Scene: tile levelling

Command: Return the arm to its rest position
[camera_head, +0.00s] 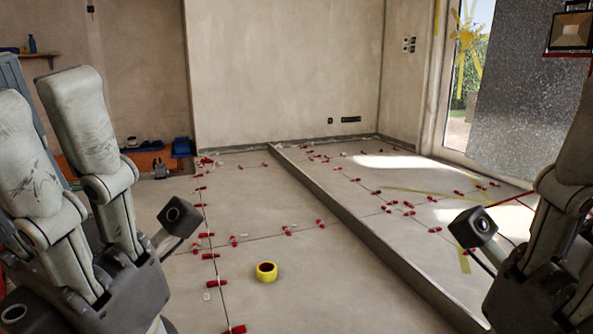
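My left gripper (44,105) is raised close to the camera at the left edge. Its two pale, scuffed fingers point up with a gap between them, and nothing is held there. My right gripper (560,215) is at the right edge, also raised with its finger side up. It is cut off by the frame, so its opening is hidden. Both grippers are above the floor and apart from the tiles. Red levelling wedges (235,330) lie along the tile joints on the floor (330,290).
A raised step (350,220) runs diagonally to the right. A blue container (182,147) stands by the back wall. A glass door (515,90) is at the right, and a lamp (571,30) stands near it.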

